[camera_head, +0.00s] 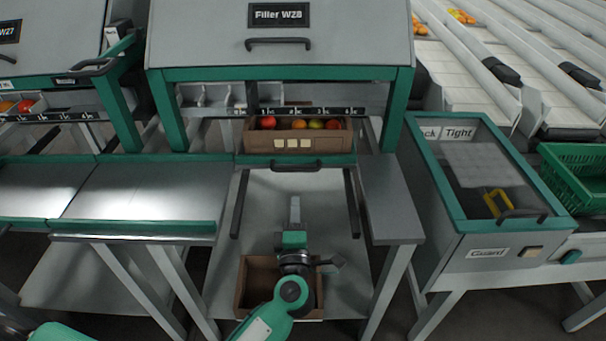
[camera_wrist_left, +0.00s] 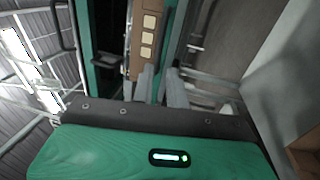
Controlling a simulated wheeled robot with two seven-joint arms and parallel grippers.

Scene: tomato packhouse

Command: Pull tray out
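The tray (camera_head: 250,159) is a green-edged shelf under Filler W28, with a dark bar handle (camera_head: 297,167) on its front. A brown carton (camera_head: 310,143) of red, orange and yellowish tomatoes stands on it. My left gripper (camera_head: 294,203) points at the tray front, below the handle in the head view and apart from it. In the left wrist view its two grey fingers (camera_wrist_left: 162,84) are spread with a gap between them. The green tray edge (camera_wrist_left: 166,50) and the carton's pale labels (camera_wrist_left: 148,38) show beyond the fingertips. My right gripper is not in view.
A brown box (camera_head: 257,277) sits on the lower shelf (camera_head: 345,285), partly hidden by my left arm. Grey side tables (camera_head: 391,205) and (camera_head: 140,195) flank the gap below the tray. A guarded cabinet (camera_head: 480,247) and a green crate (camera_head: 577,185) stand right.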

